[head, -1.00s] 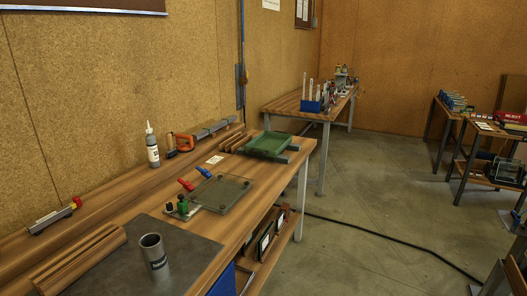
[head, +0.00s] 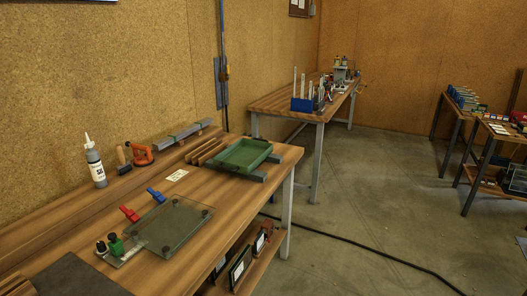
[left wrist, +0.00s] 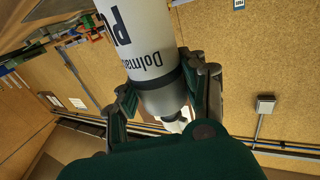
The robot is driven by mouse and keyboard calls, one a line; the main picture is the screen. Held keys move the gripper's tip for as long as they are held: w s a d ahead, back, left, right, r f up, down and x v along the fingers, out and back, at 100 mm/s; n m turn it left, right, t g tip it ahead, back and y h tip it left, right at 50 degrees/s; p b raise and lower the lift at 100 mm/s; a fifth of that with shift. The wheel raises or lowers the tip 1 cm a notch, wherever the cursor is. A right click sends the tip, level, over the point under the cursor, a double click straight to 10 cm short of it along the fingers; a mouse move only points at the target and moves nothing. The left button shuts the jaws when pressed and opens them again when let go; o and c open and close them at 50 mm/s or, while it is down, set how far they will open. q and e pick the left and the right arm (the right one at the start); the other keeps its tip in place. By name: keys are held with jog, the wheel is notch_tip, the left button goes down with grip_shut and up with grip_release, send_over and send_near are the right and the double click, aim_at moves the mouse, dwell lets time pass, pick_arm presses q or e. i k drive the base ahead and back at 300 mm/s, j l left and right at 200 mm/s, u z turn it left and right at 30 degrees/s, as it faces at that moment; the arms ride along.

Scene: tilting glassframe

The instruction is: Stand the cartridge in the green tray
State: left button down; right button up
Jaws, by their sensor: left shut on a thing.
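The cartridge (left wrist: 140,38) is white with dark lettering and a grey lower band, seen close up in the left wrist view. My left gripper (left wrist: 160,92) is shut on it around the grey end, with a finger on each side. A pale nozzle-like tip shows below the fingers in that picture. The green tray (head: 263,151) sits at the far end of the near workbench in the head view, and looks empty. Neither of my grippers shows in the head view, so the cartridge's distance from the tray cannot be told.
On the near bench (head: 80,222) are a glass plate (head: 172,229), red (head: 129,213) and blue (head: 156,195) clamps, a bottle (head: 95,163), an orange-handled tool (head: 142,154) and wooden strips (head: 206,152) beside the tray. A cable (head: 365,253) crosses the floor; open floor lies right.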

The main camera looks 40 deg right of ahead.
aim_at(245, 155)
jog(key=i+l, duration=0.1)
jog(key=l, duration=0.3)
jog(key=i+l+z, duration=0.1)
jog(key=l, duration=0.35)
jog(key=i+l, duration=0.15)
jog(key=l, duration=0.25)
jog(key=i+l+z, duration=0.1)
jog(key=l, duration=0.3)
jog(key=i+l, duration=0.15)
jog(key=l, duration=0.25)
jog(key=i+l, duration=0.15)
jog(key=l, duration=0.25)
jog(key=i+l+z, duration=0.1)
jog(key=l, duration=0.3)
